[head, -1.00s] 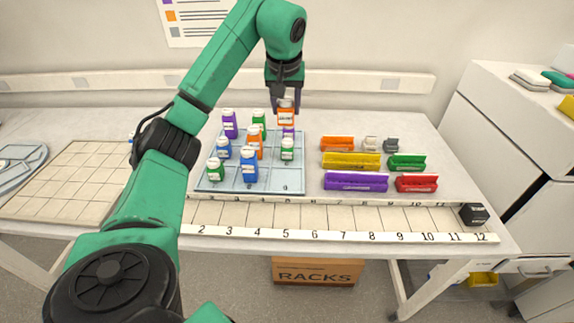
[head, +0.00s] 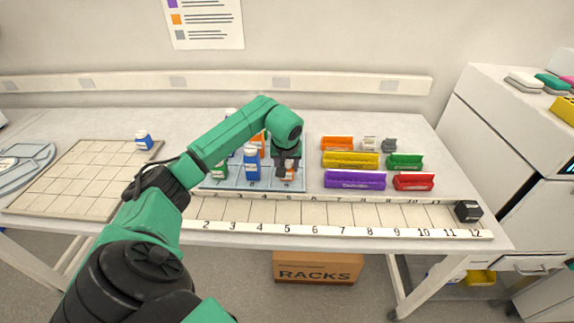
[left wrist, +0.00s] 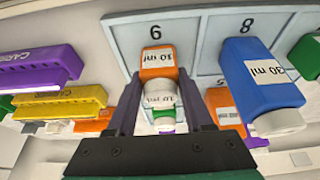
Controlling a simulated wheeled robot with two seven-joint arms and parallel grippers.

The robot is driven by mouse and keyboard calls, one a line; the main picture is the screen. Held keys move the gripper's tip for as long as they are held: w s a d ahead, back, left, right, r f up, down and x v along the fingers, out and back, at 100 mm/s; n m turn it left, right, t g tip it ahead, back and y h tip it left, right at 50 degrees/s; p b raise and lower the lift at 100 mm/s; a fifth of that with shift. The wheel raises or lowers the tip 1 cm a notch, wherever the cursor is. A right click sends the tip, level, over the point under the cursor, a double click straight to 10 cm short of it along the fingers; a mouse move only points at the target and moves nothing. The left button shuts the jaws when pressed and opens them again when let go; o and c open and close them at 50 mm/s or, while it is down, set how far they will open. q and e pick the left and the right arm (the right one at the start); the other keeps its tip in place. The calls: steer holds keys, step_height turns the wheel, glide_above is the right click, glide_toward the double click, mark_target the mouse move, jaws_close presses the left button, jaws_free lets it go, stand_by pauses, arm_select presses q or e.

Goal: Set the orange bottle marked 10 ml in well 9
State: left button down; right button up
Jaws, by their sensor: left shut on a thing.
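My left gripper (head: 288,168) is shut on an orange bottle (left wrist: 158,62), low over the front right well of the pale blue tray (head: 236,185). The numeral 9 (left wrist: 155,32) shows beside the bottle's base in the left wrist view. The bottle is upright with a white cap; its label is hard to read. I cannot tell whether its base touches the well floor. In the head view the gripper hides most of it. A blue 30 ml bottle (left wrist: 262,72) stands in well 8. It also shows in the head view (head: 251,164). My right gripper is not in view.
A green bottle (head: 219,171) and another orange bottle (head: 258,140) stand in the tray; my arm hides others. Coloured racks, one purple (head: 354,180) and one yellow (head: 350,160), lie to the right. A numbered strip (head: 340,230) runs in front.

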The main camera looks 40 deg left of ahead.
arm_select(q)
steer(key=shift+c, duration=1.4)
jaws_free()
steer(key=shift+f, duration=0.1)
steer(key=shift+r, duration=0.2)
steer(key=b+v, duration=0.1)
steer(key=v, duration=1)
steer(key=shift+s+r, duration=0.15)
steer(key=shift+r, duration=0.25)
steer(key=shift+d, duration=0.1)
